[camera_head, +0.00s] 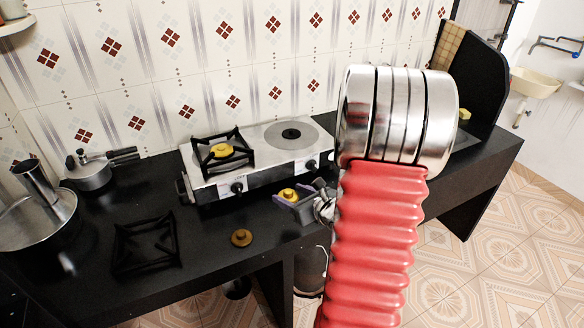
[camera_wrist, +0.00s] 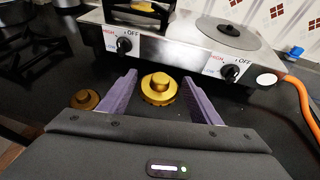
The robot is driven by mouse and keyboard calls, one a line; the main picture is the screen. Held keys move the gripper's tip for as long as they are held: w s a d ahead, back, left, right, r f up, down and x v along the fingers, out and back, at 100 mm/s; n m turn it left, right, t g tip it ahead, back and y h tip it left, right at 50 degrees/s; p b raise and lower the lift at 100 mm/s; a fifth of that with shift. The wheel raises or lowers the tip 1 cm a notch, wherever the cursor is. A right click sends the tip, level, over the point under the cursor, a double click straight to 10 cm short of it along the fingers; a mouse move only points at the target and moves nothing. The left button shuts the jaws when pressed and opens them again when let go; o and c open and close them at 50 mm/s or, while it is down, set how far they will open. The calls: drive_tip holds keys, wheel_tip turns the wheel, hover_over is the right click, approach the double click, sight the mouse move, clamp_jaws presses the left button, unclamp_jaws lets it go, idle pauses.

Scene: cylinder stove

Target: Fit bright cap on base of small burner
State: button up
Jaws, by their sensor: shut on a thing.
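The bright yellow cap (camera_head: 288,195) is at the front of the stove, between the purple fingers of my gripper (camera_head: 298,198). In the wrist view, the bright cap (camera_wrist: 158,90) sits knob up between the fingertips of my gripper (camera_wrist: 160,92), which is shut on it. Whether it touches the counter is unclear. The stove's right burner (camera_head: 290,135) is a grey round plate with a dark centre and no pan support; it also shows in the wrist view (camera_wrist: 228,32). The left burner (camera_head: 221,151) has a yellow cap under a black pan support.
A duller brown-gold cap (camera_head: 241,238) and a loose black pan support (camera_head: 145,243) lie on the black counter (camera_head: 200,240). Pots (camera_head: 90,172) stand at the left. The stove front has two knobs (camera_wrist: 125,45). An orange hose (camera_wrist: 300,100) runs at the right.

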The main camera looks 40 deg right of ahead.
drive_tip(key=w+a+r+n+y, duration=0.1)
drive_tip(key=w+a+y, duration=0.1)
drive_tip(key=a, duration=0.8)
drive_tip(key=w+a+r+n+y, duration=0.1)
drive_tip(key=w+a, duration=0.4)
drive_tip(key=a, duration=0.6)
drive_tip(key=w+a+r+n+y, duration=0.2)
drive_tip(key=w+a, duration=0.2)
drive_tip(key=a, duration=0.7)
drive_tip(key=shift+r+n+g+y, duration=0.2)
drive_tip(key=shift+n+g+y, duration=0.1)
drive_tip(key=shift+n, duration=0.1)
